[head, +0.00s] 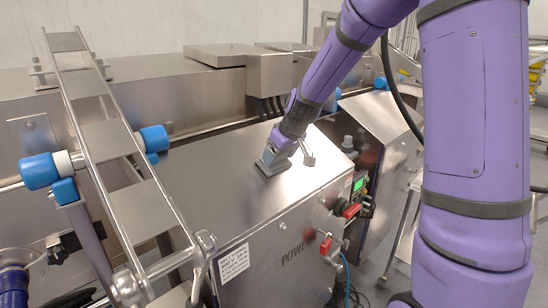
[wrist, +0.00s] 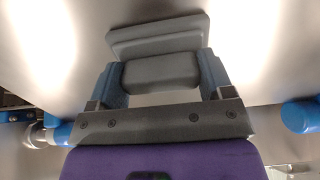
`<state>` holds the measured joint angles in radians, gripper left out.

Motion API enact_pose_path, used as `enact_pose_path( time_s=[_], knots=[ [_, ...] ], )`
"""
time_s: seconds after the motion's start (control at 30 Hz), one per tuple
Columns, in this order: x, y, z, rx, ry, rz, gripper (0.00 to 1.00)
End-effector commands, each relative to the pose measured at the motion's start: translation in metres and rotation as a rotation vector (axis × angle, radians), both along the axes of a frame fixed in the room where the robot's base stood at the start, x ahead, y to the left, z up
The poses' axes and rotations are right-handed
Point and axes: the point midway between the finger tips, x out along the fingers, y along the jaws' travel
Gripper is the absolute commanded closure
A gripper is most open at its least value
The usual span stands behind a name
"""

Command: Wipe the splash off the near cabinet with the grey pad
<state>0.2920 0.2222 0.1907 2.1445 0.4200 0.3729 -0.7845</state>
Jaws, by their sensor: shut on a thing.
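My gripper (head: 278,152) is shut on the grey pad (head: 270,168) above the sloped steel top of the near cabinet (head: 205,165). In the wrist view, the blue fingers of my gripper (wrist: 160,70) hold the block-shaped handle of the grey pad (wrist: 158,38) from both sides. The pad's wide flat plate lies beyond the fingers, at or very close to the cabinet top; I cannot tell whether it touches. No splash can be made out on the visible steel; the patch under the pad is hidden.
A rail frame (head: 112,140) with blue knobs (head: 40,171) stands along the left. A second sloped cabinet (head: 382,118) stands behind. The near top around the pad is clear.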

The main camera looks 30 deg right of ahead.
Motion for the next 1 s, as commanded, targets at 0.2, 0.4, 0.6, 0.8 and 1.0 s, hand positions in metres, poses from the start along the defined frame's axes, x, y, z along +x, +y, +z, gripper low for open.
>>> enact_pose_path(
  time_s=[0.2, 0.4, 0.6, 0.8, 1.0],
  knots=[
    [0.002, -0.005, 0.0, 0.0, 0.0, 0.001, 0.55],
    [0.005, -0.014, 0.0, 0.0, 0.0, -0.001, 0.55],
    [0.01, -0.029, -0.002, 0.0, 0.0, -0.001, 0.55],
    [0.014, -0.04, -0.003, 0.0, 0.0, 0.0, 0.55],
    [0.013, -0.04, -0.001, 0.0, 0.001, 0.001, 0.55]
  ],
)
